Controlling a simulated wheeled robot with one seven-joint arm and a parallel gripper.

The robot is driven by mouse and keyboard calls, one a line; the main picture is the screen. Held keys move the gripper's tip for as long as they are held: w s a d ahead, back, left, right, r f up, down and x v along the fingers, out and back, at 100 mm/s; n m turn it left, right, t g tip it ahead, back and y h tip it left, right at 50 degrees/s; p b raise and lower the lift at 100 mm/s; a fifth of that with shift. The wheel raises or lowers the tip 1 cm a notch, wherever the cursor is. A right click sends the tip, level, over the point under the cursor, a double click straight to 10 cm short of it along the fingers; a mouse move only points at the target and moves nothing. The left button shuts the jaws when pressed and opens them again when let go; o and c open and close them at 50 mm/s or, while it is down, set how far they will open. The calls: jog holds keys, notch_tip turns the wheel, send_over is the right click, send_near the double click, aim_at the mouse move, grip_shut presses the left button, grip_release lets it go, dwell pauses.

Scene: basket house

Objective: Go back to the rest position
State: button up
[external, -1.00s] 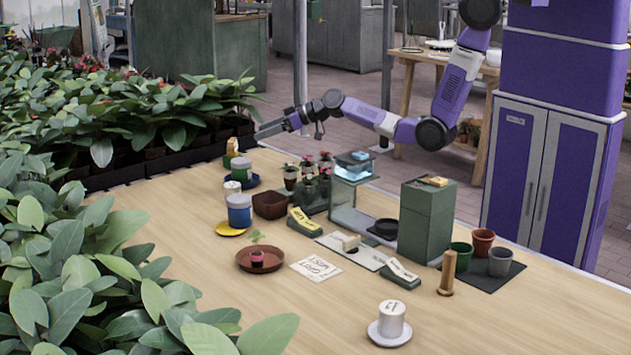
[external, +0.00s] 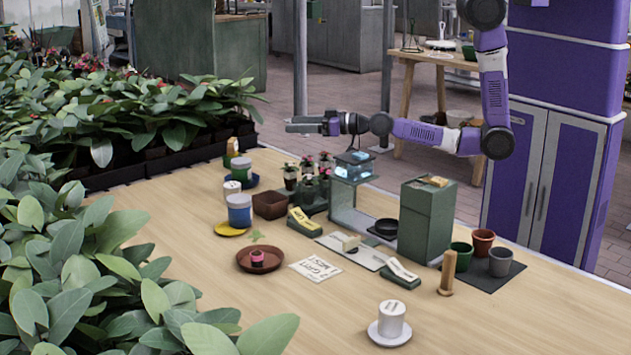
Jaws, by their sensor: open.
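My gripper (external: 300,124) is open and empty in the external view. It points left and hangs in the air above the far side of the wooden table, higher than the seedling pots and clear of everything on the table. My purple arm reaches left to it from the column at the right, with the elbow low and bent.
The wooden table (external: 170,260) holds a glass-sided device (external: 352,180), a green box (external: 427,222), flowering pots (external: 310,185), jars (external: 240,210), a brown dish (external: 259,260) and a white cup (external: 391,318). Leafy plants (external: 80,240) crowd the left. The air around my gripper is free.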

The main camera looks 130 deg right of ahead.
jog(key=s+a+r+n+t+y, duration=0.2)
jog(key=a+n+t+y, duration=0.1)
jog(key=a, duration=1.1)
jog(key=s+a+r+n+t+y, duration=0.1)
jog(key=s+a+n+t+y, duration=0.15)
jog(key=a, duration=1.15)
jog(key=s+a+n+g+y, duration=0.1)
jog(key=s+a+n+y, duration=0.1)
jog(key=s+a+y, duration=0.2)
jog(key=s+a+n+y, duration=0.2)
jog(key=s+a+y, duration=0.2)
jog(key=a, duration=0.5)
jog(key=shift+s+a+n+g, duration=0.2)
jog(key=shift+s+n+g, duration=0.15)
jog(key=shift+s, duration=0.2)
